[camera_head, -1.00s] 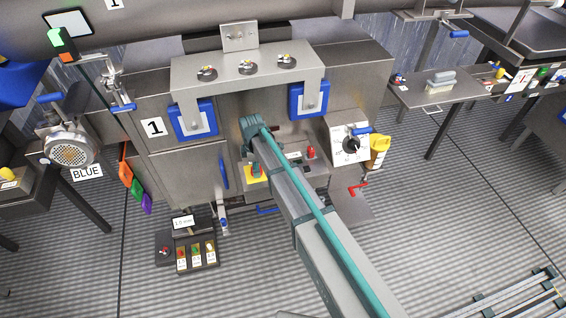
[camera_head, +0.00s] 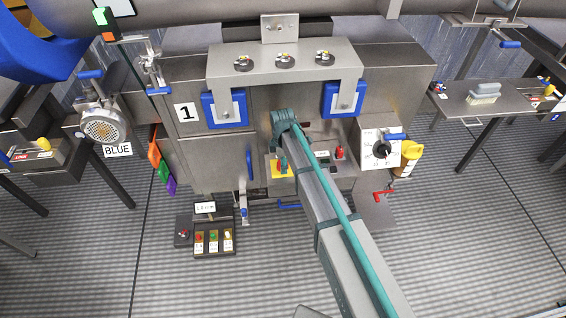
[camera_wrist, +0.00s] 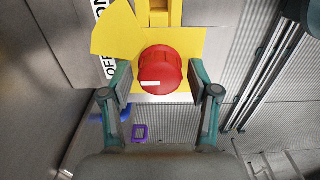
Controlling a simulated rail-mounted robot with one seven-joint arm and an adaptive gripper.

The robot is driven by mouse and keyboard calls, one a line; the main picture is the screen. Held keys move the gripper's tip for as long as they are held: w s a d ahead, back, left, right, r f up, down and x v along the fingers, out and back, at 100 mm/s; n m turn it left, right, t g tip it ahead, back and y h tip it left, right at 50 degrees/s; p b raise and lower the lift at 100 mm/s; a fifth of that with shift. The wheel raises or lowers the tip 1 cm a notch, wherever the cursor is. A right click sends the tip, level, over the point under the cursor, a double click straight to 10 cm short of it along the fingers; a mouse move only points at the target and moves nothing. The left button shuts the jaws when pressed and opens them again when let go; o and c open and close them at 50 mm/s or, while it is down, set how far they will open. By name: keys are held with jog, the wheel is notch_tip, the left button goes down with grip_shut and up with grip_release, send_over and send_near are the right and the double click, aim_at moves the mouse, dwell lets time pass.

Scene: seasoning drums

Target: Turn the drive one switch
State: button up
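In the wrist view a round red knob (camera_wrist: 162,72) sits on a yellow plate (camera_wrist: 190,45), beside a white label with "OFF" (camera_wrist: 110,66) partly covered by yellow. It looks like the drive one switch. My gripper (camera_wrist: 161,82) is open, with one finger on each side of the knob and a narrow gap showing at each side. Whether the fingers touch it in depth cannot be told.
The steel machine marked 1 (camera_head: 200,165) carries blue-framed brackets (camera_head: 224,108) and a dial panel (camera_head: 381,150) right of my arm. A button box (camera_head: 214,243) stands on the floor at left. The floor at right is clear.

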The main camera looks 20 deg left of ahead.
dwell(0.3)
notch_tip(320, 180, up, 12)
dwell(0.6)
